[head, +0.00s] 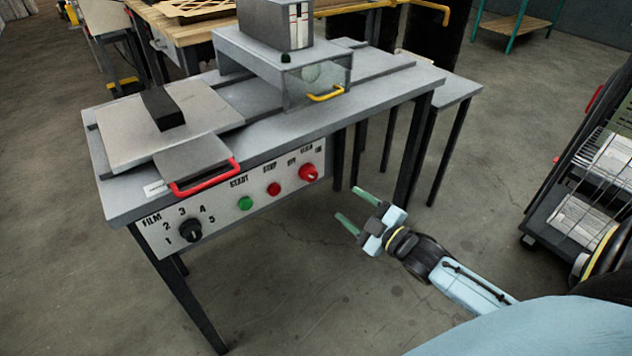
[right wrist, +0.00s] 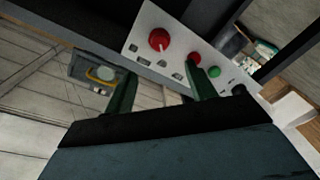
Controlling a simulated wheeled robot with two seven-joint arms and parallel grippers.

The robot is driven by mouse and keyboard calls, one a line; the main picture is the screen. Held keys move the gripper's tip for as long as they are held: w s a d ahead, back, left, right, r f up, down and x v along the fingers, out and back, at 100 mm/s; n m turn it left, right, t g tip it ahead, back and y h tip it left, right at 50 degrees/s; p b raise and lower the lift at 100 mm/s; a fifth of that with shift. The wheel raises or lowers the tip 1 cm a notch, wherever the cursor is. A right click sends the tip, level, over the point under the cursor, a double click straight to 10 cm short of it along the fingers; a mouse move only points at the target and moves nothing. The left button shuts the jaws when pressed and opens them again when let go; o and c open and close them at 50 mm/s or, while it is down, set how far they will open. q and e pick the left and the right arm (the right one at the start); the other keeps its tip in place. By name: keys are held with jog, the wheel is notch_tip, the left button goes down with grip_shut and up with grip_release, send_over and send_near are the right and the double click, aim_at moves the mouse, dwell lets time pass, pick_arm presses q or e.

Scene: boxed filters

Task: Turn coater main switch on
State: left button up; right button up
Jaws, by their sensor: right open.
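The coater (head: 225,140) is a grey bench machine with a white control panel (head: 150,245) on its front. The main switch is a red rotary knob (head: 308,173) at the panel's right end. It also shows in the right wrist view as a red knob (right wrist: 158,39) beyond the fingers. A red button (head: 273,189), a green button (head: 245,203) and a black film dial (head: 190,230) sit to its left. My right gripper (head: 345,203) is open and empty, in front of the panel and apart from the knob. My left gripper is not in view.
A red handle (head: 205,180) juts out above the panel, and a yellow handle (head: 326,93) is on the clear box. Black table legs (head: 415,150) stand behind my gripper. A cart (head: 585,190) with stacked boxes is at the right. The floor in front is clear.

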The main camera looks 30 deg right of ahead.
aim_at(314, 177)
jog(key=w+b, duration=0.1)
jog(key=w, duration=0.3)
jog(key=w+a+b, duration=0.1)
jog(key=w, duration=0.3)
jog(key=w+a+b, duration=0.1)
jog(key=w, duration=0.3)
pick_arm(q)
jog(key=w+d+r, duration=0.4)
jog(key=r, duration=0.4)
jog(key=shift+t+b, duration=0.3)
pick_arm(e)
jog(key=shift+w, duration=0.5)
jog(key=shift+c, duration=0.5)
jog(key=c, duration=0.8)
